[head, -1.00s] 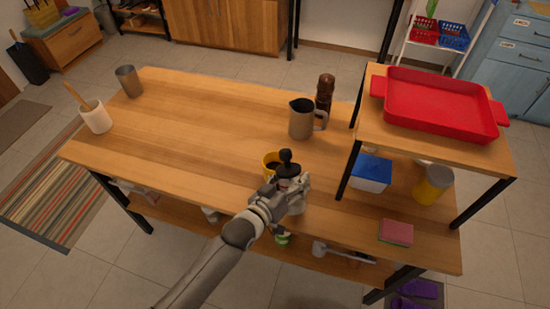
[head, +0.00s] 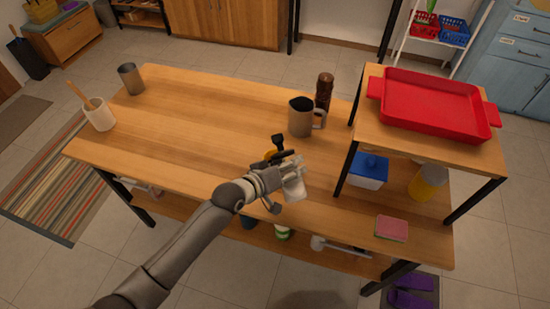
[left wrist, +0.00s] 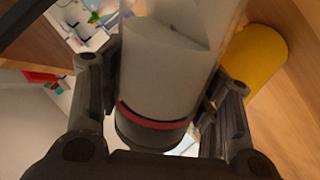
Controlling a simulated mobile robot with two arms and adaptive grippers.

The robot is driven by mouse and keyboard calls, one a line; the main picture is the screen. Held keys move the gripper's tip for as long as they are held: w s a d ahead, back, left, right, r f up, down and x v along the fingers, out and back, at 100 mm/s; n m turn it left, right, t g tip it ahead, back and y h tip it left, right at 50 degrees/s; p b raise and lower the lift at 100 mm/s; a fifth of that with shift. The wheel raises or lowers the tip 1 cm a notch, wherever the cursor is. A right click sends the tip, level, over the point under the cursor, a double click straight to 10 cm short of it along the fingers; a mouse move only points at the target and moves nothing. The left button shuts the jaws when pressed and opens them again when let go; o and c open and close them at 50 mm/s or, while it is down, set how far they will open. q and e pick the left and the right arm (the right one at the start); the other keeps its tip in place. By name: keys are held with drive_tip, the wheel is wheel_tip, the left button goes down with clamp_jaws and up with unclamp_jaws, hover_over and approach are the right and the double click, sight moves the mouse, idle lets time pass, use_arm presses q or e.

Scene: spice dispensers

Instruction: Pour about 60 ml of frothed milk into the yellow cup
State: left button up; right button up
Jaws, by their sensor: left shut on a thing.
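My left gripper (head: 284,178) is shut on a pale grey container with a black knob, which looks like a milk frother (head: 295,189). The frother is tilted, its knob end to the upper left, close over the yellow cup (head: 268,156). The cup is on the table, mostly hidden behind the frother and gripper. In the left wrist view the frother (left wrist: 165,75) has a red ring and a dark end between the fingers, and the yellow cup (left wrist: 257,60) is to its right. I cannot see whether milk is flowing. My right gripper is not in view.
A metal pitcher (head: 300,117) and a dark brown mill (head: 324,90) stand behind the cup. A raised shelf with a red tray (head: 435,108) is at right, above a blue-lidded box (head: 370,168). A sponge (head: 391,228) lies at front right. The table's left half (head: 175,130) is mostly clear.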

use_arm(q)
drive_tip(key=shift+w+f+n+g, duration=0.1)
drive_tip(key=shift+f+n+g, duration=0.05)
drive_tip(key=shift+n+g, duration=0.2)
idle(1.1)
drive_tip(key=shift+w+a+r+n+g+h, duration=0.1)
drive_tip(key=shift+w+r+n+g+h, duration=0.1)
drive_tip(key=shift+r+n+g, duration=0.3)
drive_tip(key=shift+w+a+r+n+g+h, duration=0.1)
drive_tip(key=shift+r+n+g+h, duration=0.2)
drive_tip(key=shift+g, duration=0.35)
idle(4.9)
